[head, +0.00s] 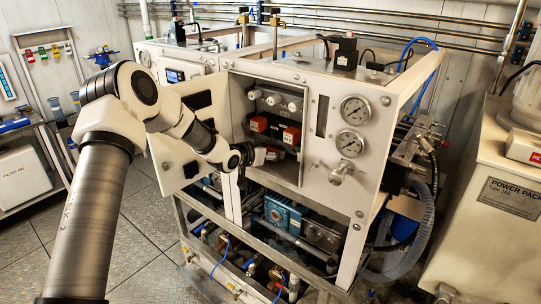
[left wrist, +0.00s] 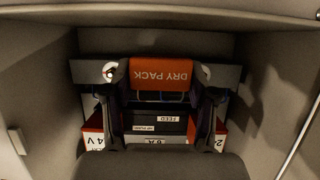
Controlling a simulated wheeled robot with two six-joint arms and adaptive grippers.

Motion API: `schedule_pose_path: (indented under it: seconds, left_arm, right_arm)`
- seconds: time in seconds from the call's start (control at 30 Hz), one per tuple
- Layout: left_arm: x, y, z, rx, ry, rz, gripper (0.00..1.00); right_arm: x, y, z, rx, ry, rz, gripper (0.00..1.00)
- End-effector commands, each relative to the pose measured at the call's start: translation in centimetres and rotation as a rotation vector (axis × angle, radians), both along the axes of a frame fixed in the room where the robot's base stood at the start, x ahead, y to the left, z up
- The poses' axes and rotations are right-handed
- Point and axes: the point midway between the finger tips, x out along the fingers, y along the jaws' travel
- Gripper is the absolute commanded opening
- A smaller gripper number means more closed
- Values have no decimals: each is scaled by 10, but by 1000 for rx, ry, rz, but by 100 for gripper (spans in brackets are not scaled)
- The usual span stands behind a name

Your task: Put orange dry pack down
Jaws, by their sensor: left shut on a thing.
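The orange dry pack (left wrist: 163,74), with white "DRY PACK" lettering upside down in the left wrist view, sits between the two fingers of my left gripper (left wrist: 157,92). The gripper is shut on it. In the head view my left gripper (head: 264,155) reaches into the open cabinet (head: 318,143), low in its compartment. The pack cannot be told apart there. Whether the pack touches the surface behind it cannot be told. My right gripper is not in view.
The open door (head: 187,150) lies left of the opening, near my arm. Gauges (head: 355,110) and a knob (head: 341,173) are on the right panel. A dark unit labelled FEED (left wrist: 158,122) lies below the pack.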

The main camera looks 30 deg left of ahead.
Motion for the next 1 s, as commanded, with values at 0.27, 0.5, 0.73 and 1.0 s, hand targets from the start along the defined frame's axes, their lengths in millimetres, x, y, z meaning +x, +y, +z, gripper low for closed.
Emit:
schedule_pose_path:
  seconds: [0.27, 0.5, 0.73, 1.0]
  left_arm:
    - [-1, 0, -28, -2, 0, 1, 23]
    - [-1, 0, -32, -2, 1, 1, 61]
    - [-1, 0, -31, -2, 1, 1, 82]
    - [-7, 1, -25, -5, -2, 4, 82]
  right_arm:
    - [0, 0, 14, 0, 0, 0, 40]
    - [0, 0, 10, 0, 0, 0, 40]
    - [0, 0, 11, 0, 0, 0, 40]
    - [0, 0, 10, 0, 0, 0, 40]
